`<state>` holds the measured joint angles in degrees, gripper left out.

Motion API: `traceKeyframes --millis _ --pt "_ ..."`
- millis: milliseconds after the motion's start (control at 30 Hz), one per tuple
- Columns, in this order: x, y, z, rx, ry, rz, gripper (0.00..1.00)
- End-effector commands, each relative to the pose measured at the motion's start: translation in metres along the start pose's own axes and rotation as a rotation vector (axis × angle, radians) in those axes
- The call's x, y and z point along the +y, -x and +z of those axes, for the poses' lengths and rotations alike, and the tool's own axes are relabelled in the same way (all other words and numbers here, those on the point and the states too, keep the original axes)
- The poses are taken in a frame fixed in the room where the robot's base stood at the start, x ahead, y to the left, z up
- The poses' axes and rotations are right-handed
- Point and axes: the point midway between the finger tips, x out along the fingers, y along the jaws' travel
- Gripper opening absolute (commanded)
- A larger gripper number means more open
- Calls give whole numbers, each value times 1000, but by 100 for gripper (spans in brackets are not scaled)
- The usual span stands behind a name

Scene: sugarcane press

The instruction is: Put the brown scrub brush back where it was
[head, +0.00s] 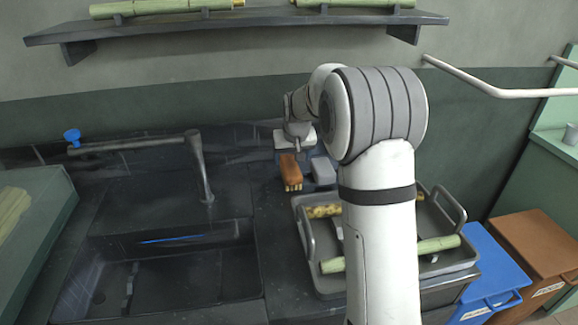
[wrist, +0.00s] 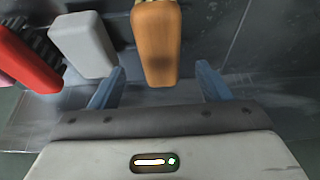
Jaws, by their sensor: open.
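The brown scrub brush (head: 290,172) lies on the dark counter right of the sink, near the wall. In the wrist view the brown brush (wrist: 157,42) points toward my gripper (wrist: 160,76), its near end between the two blue fingertips. The fingers stand apart with a gap on each side of the brush, and I see no contact. In the head view my gripper (head: 294,152) is just behind the brush; my arm partly hides that area.
A grey brush (wrist: 83,45) and a red one (wrist: 25,58) lie beside the brown brush. The sink (head: 150,265) with its faucet (head: 200,170) is at left. A metal tray (head: 306,240) with cane pieces is at right, by a blue bin (head: 490,275).

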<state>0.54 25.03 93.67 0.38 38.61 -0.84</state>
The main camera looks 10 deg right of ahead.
Motion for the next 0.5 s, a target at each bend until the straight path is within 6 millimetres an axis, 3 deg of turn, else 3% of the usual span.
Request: traceKeyframes --millis 133,367,500 --pt "0 30 -1 3 0 0 71" --pt "0 51 2 -1 -1 0 71" --pt "0 71 24 -15 -1 0 71"
